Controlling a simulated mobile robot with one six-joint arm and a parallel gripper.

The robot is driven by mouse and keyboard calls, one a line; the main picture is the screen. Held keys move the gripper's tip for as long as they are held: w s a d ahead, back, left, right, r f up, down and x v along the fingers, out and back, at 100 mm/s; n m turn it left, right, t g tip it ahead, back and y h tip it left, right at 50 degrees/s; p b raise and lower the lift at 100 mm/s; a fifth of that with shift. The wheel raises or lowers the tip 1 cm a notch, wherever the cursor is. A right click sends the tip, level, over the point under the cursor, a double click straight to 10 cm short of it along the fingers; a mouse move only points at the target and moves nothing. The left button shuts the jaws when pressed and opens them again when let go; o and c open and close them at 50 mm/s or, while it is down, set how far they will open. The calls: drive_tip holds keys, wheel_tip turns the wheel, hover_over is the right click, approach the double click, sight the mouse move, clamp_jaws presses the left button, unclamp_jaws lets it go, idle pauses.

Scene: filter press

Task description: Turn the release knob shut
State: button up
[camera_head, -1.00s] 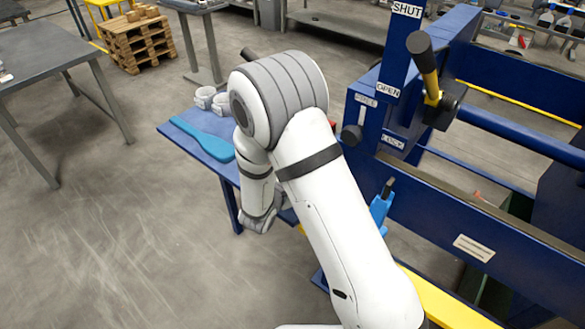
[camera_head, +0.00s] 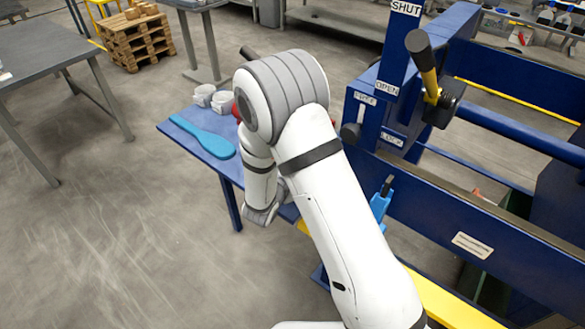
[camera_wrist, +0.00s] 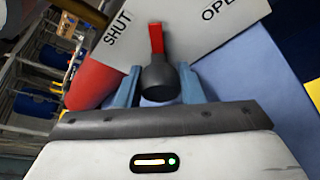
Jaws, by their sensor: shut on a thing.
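The release knob (camera_wrist: 159,78) is dark and round with a red pointer (camera_wrist: 156,38). In the wrist view it sits between the light blue fingers of my gripper (camera_wrist: 160,92), which are shut on it. The pointer points up the picture, between the word SHUT on the left and OPEN on the right of a grey label plate (camera_wrist: 185,25). In the head view my own arm hides the knob and my gripper.
A red cylinder (camera_wrist: 92,84) lies close left of the fingers. In the head view a blue table (camera_head: 172,131) holds a flat blue paddle (camera_head: 205,138) and pale rolls (camera_head: 220,101). The press's black-and-yellow lever (camera_head: 424,62) stands to the right of my arm.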

idle(0.3)
drive_tip(key=n+g+h, duration=0.1)
drive_tip(key=n+g, duration=0.1)
drive_tip(key=n, duration=0.1)
drive_tip(key=shift+h+p, duration=0.3)
drive_tip(key=shift+n+g+h+p, duration=0.5)
drive_tip(key=shift+n+g+p, duration=0.1)
drive_tip(key=shift+n, duration=0.9)
drive_tip(key=o, duration=0.9)
drive_tip(key=shift+o, duration=0.2)
drive_tip(key=b+v, duration=0.1)
drive_tip(key=v, duration=0.7)
